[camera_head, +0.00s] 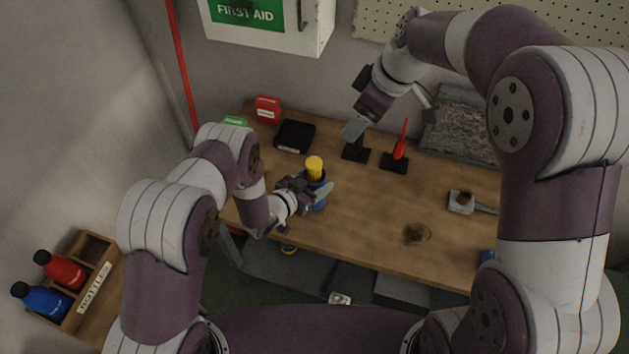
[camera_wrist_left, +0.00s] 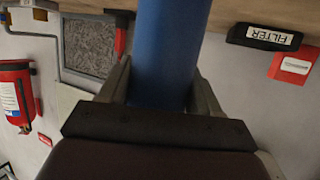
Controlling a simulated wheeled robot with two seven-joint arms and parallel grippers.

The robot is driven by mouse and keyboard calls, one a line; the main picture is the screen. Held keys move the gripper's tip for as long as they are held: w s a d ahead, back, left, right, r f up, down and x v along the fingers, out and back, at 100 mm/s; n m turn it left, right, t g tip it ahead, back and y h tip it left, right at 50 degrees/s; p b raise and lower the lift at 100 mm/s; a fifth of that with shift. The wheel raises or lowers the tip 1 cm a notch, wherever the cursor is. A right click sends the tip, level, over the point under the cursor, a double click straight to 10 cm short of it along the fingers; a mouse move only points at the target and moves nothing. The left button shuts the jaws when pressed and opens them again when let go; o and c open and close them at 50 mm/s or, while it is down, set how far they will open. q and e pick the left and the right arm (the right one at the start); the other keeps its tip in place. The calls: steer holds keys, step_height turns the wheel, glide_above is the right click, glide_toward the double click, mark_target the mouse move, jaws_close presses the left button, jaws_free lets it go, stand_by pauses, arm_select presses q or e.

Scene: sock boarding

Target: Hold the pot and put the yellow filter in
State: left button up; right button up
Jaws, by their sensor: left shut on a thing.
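The blue pot (camera_head: 320,205) stands upright near the middle of the wooden table, partly hidden by my left gripper (camera_head: 322,190). That gripper is shut on it; in the left wrist view the pot (camera_wrist_left: 168,55) is a blue cylinder between the two fingers (camera_wrist_left: 160,98). The yellow filter (camera_head: 315,164) shows upright at the pot's top. I cannot tell how deep it sits. My right gripper (camera_head: 356,128) points down behind and right of the pot, apart from it, above a black stand. Its jaw gap is not clear.
The black holder (camera_head: 295,136) marked FILTER in the left wrist view (camera_wrist_left: 265,37) appears empty. A red box (camera_head: 267,109), a black stand (camera_head: 355,153) and a red-handled tool (camera_head: 401,140) stand at the back. A brown stain (camera_head: 416,234) lies right of the pot.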

arm_select(q)
steer(key=o, duration=1.2)
